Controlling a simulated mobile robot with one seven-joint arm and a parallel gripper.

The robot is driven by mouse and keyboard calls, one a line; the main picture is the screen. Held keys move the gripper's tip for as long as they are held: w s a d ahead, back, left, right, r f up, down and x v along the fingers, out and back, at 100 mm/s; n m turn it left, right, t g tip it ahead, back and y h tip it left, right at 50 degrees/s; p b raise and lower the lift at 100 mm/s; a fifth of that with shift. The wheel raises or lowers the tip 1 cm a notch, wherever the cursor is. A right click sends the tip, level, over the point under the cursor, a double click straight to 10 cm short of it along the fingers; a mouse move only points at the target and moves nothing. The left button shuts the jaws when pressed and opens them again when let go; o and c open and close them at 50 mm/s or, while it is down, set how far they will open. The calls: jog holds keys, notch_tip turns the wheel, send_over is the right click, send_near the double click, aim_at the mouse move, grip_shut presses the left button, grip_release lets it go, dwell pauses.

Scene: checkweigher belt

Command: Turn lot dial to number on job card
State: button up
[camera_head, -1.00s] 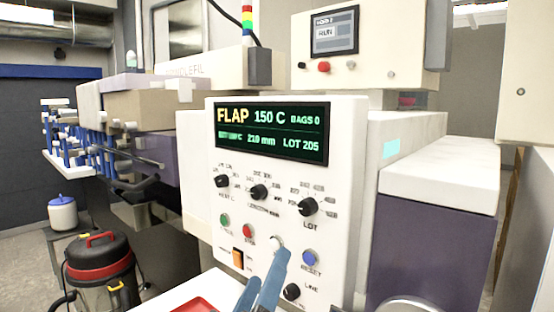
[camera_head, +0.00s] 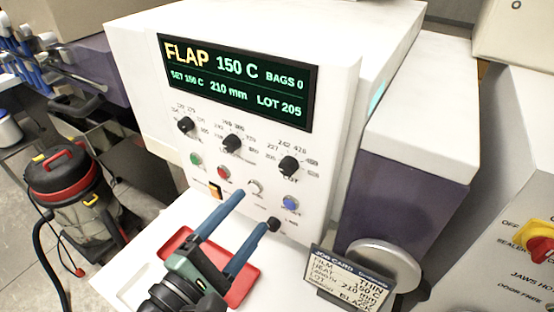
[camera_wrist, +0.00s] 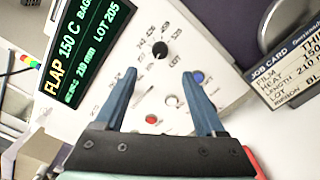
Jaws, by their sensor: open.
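The lot dial (camera_head: 289,166) is a black knob at the right of the white panel, ringed by small numbers that are hard to read. It also shows in the wrist view (camera_wrist: 160,50). The panel display (camera_head: 237,82) reads LOT 205. The job card (camera_head: 352,278) stands at lower right, and part of it shows in the wrist view (camera_wrist: 290,75). Its film, heat and length lines are partly legible, but I cannot read its lot number. My gripper (camera_head: 252,210) has its two blue fingers apart and empty, below the lot dial. The wrist view shows the dial beyond the fingertips (camera_wrist: 160,74).
Two more black dials, one of them (camera_head: 232,143) in the middle, share the row. A red tray (camera_head: 240,288) lies beneath my gripper.

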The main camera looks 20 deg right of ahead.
aim_at(285, 170)
jog(key=p+x, duration=0.3)
jog(key=x, duration=0.7)
jog(key=shift+r, duration=0.15)
jog(key=shift+w+d, duration=0.45)
jog(key=shift+d, duration=0.15)
jog(key=shift+c, duration=0.2)
grip_shut()
